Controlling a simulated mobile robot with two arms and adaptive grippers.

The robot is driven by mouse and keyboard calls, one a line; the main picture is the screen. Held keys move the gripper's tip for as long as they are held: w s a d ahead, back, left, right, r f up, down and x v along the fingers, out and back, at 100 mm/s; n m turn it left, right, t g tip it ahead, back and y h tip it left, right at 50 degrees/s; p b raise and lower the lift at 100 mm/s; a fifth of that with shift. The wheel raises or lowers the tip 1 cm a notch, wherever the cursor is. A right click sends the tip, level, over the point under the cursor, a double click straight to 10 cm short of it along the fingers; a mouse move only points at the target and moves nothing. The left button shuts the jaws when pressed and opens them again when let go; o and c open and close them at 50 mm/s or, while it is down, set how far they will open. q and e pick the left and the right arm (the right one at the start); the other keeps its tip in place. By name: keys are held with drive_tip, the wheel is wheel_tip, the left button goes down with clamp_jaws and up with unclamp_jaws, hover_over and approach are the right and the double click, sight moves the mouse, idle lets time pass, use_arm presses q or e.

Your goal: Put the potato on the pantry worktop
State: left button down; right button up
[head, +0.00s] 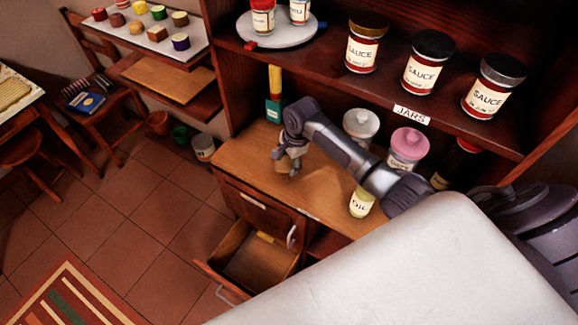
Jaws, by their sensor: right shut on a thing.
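My right gripper (287,168) reaches over the pantry worktop (240,150) from the right. It is shut on a small brown thing, the potato (283,164), which is partly hidden by the fingers. The potato is at or just above the wooden surface; I cannot tell whether it touches. My left gripper is not in view.
Sauce jars (428,62) line the shelf above. An open drawer (252,262) juts out below. The worktop's left part is mostly clear.

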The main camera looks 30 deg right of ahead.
sight(289, 168)
wheel_tip(289, 168, down, 2)
drive_tip(key=shift+s+f, duration=0.1)
drive_tip(key=shift+f, duration=0.15)
drive_tip(key=shift+w+d+f+p, duration=0.2)
drive_tip(key=shift+f+p, duration=0.25)
drive_tip(key=shift+f, duration=0.25)
drive_tip(key=shift+f, duration=0.1)
drive_tip(key=o, duration=1.3)
drive_tip(key=shift+s+d+r+b, duration=0.1)
drive_tip(key=shift+s+r, duration=0.1)
drive_tip(key=shift+r, duration=1.05)
drive_tip(key=shift+s+d+r+b, duration=0.1)
drive_tip(key=shift+s+d+r, duration=0.05)
drive_tip(key=shift+r, duration=1.15)
drive_tip(key=shift+s+d+r+b, duration=0.1)
drive_tip(key=shift+s+r, duration=0.1)
drive_tip(key=shift+r, duration=1.05)
